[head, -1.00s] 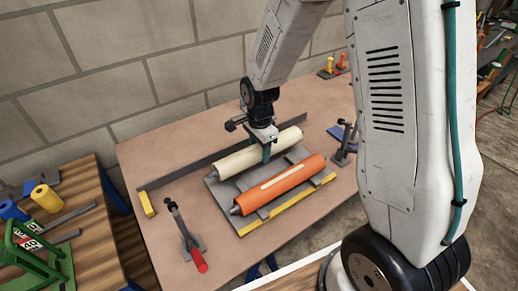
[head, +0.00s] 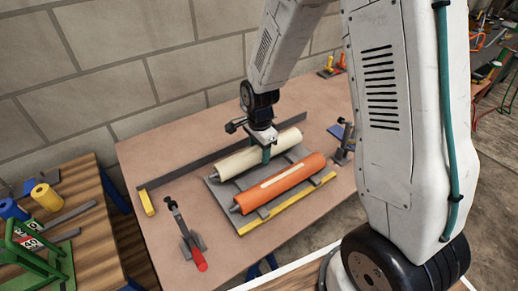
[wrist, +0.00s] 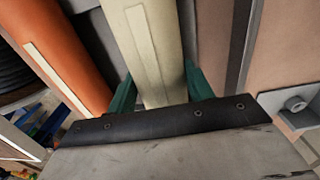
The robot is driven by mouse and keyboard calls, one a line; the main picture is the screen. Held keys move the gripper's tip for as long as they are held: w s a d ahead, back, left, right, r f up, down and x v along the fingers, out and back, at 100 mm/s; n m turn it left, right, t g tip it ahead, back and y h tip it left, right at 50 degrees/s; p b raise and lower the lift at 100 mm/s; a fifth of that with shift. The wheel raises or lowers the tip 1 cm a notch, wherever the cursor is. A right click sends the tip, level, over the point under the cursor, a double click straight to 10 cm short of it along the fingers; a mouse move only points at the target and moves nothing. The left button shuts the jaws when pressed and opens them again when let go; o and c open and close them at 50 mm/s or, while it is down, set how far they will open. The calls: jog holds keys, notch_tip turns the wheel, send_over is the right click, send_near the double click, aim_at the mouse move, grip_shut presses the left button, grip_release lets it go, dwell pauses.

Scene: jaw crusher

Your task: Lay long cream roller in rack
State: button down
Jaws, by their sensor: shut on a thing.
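The long cream roller (head: 240,159) lies lengthwise at the rear of the grey rack (head: 219,193) in the head view, beside an orange roller (head: 281,183). My gripper (head: 267,153) is over the cream roller near its middle. In the wrist view the green fingers of my gripper (wrist: 156,92) stand on both sides of the cream roller (wrist: 148,45), shut on it. The orange roller (wrist: 62,60) lies to its left there. The roller's underside is hidden, so I cannot tell whether it touches the rack.
A long grey bar (head: 190,168) lies behind the rack. A red-handled clamp (head: 187,239) stands at the front left of the table, another clamp (head: 343,148) at the right. A yellow block (head: 146,202) is at the left.

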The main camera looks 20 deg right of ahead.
jog(key=shift+f, duration=1)
jog(key=c, duration=0.5)
grip_release()
notch_tip(320, 180, up, 8)
jog(key=shift+f, duration=0.1)
